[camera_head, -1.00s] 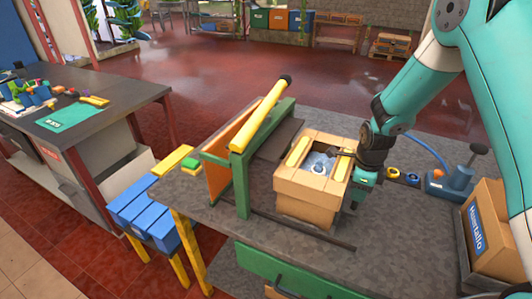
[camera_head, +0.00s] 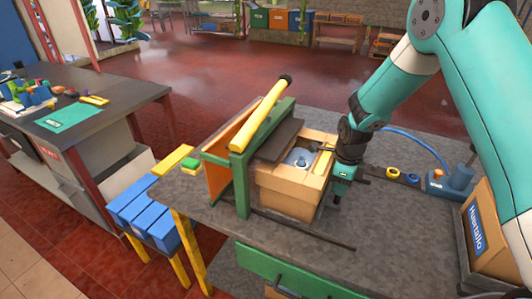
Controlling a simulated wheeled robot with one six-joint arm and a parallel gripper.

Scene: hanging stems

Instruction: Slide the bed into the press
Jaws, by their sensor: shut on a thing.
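The bed (camera_head: 288,192) is a light wooden box with a pale, shiny thing inside. It stands on the grey table, its left side close against the press and partly under the press's dark plate (camera_head: 279,139). The press (camera_head: 241,183) has a green frame, an orange-brown panel on its left and a long yellow lever. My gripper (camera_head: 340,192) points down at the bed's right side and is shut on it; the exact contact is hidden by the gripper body.
A dark rail (camera_head: 325,239) runs along the table in front of the bed. Blue and yellow rings (camera_head: 394,172), a blue device (camera_head: 452,183) and a cardboard box (camera_head: 487,237) stand to the right. Blue bins (camera_head: 145,216) are at the left.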

